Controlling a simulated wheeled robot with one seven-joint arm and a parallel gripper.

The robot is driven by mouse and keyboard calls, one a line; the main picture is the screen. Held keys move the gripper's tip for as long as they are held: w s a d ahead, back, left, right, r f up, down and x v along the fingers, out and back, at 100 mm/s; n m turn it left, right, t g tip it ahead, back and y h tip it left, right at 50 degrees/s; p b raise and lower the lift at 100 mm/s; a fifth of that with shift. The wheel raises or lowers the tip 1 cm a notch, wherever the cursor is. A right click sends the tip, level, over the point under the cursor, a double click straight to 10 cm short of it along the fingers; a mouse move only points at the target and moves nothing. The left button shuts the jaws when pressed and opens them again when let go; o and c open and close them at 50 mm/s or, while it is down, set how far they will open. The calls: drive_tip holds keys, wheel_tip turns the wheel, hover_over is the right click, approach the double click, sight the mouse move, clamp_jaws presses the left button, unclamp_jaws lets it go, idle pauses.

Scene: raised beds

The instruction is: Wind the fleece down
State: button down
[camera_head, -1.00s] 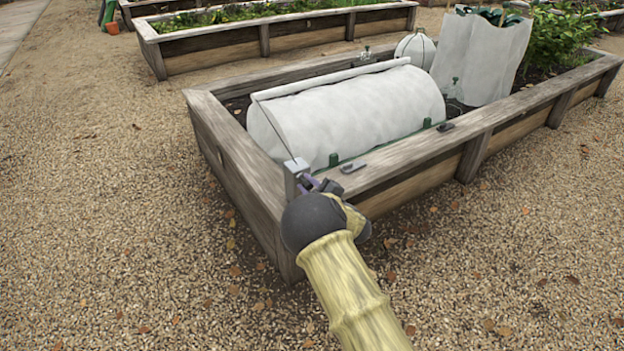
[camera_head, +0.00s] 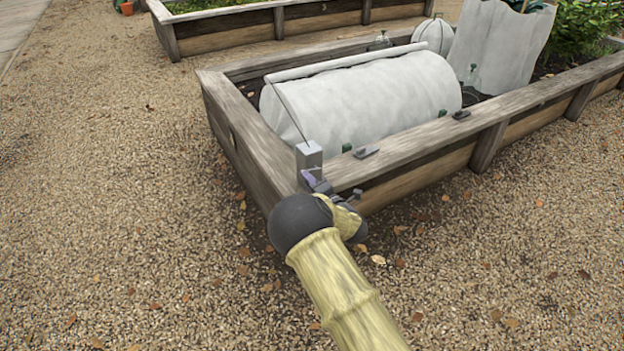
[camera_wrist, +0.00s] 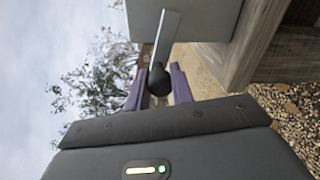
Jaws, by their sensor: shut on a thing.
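The white fleece (camera_head: 370,100) lies over a rounded tunnel in the near raised bed, with a pale roller bar (camera_head: 345,64) along its top. A thin line runs from the bar's near end to a grey winder box (camera_head: 309,158) at the bed's near corner. In the wrist view the box (camera_wrist: 195,18) carries a flat metal crank arm (camera_wrist: 167,38) with a black knob (camera_wrist: 160,80). My gripper (camera_head: 316,184) is beside the box. In the wrist view my gripper's purple fingers (camera_wrist: 159,90) stand on both sides of the knob, shut on it.
The wooden bed rim (camera_head: 430,135) runs close to my gripper and carries small grey clips (camera_head: 366,153). Green pegs stand inside it. A pale bag-like cover (camera_head: 497,48) and a white dome (camera_head: 434,35) stand farther back. Open gravel (camera_head: 120,180) lies left and in front.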

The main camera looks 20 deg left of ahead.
drive_tip(key=shift+f+n, duration=0.7)
drive_tip(key=shift+n, duration=0.6)
drive_tip(key=shift+s, duration=0.1)
drive_tip(key=c, duration=1.2)
unclamp_jaws()
drive_tip(key=p+v, duration=0.5)
drive_tip(key=v, duration=1.2)
drive_tip(key=shift+s, duration=0.2)
